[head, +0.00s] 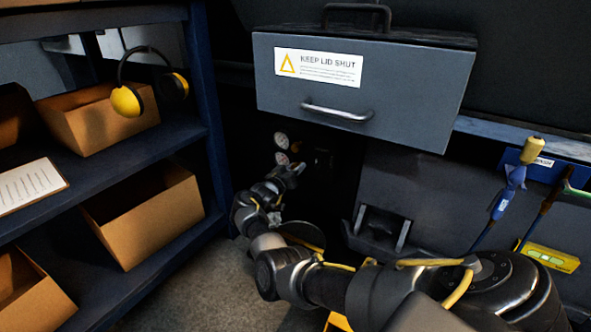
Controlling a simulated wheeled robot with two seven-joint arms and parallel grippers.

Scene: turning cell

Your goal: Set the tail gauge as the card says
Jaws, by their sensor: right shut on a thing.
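Two small round white-faced gauges, an upper one (281,139) and a lower one (282,158), sit one above the other on the dark machine front, below the grey lidded box. Their readings are too small to make out. My right gripper (295,170) reaches in from the lower right and is just below the lower gauge. It is shut on a small part there that its fingers hide, possibly a knob. A white sheet with printed lines (30,186) lies on the shelf at left; I cannot tell if it is the card. My left gripper is out of view.
The grey box (400,95) with a "KEEP LID SHUT" label juts out above my right gripper. A blue shelf (214,130) at left holds cardboard boxes (150,215) and yellow ear defenders (126,101). Tools and a yellow level (550,258) are at right.

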